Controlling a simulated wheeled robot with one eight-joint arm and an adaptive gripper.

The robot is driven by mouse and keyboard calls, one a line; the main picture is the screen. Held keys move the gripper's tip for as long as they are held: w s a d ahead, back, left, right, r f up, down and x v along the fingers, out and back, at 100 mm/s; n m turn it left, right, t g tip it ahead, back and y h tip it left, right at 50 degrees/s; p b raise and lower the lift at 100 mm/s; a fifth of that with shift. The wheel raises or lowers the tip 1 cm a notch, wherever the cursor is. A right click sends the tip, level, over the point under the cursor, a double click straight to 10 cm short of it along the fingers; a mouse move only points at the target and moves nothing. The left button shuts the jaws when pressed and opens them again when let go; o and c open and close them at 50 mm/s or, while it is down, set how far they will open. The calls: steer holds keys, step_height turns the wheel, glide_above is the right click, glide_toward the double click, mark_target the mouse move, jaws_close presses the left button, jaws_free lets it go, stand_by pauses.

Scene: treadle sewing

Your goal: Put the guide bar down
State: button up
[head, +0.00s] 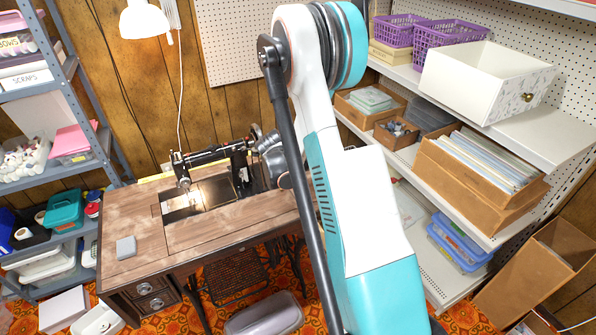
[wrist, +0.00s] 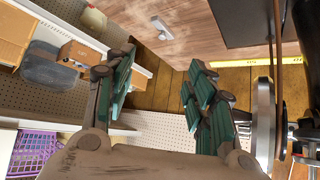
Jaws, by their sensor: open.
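A small pale grey bar (wrist: 160,27), which looks like the guide bar, lies on the brown wooden table top (wrist: 100,8) in the wrist view. My gripper (wrist: 162,66) is open, its teal-padded fingers spread apart with nothing between them. The bar is beyond the fingertips, apart from them. In the head view my arm hides the bar and the fingers. The sewing table (head: 130,225) and black sewing machine (head: 210,154) show to the left of my arm.
A grey block (head: 126,247) lies on the table's left end. A yellow strip (wrist: 230,62) runs along a table edge. The machine's handwheel (wrist: 264,110) is close to my right finger. Shelves with a floral drawer (head: 480,80) and purple baskets (head: 448,38) stand at right.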

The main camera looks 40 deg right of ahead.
steer(key=b+x, duration=0.1)
steer(key=x, duration=0.4)
steer(key=b+x, duration=0.1)
steer(key=x, duration=0.4)
steer(key=shift+s, duration=0.25)
steer(key=shift+b+x, duration=1.35)
steer(key=shift+x, duration=1.35)
steer(key=shift+s, duration=0.1)
jaws_close()
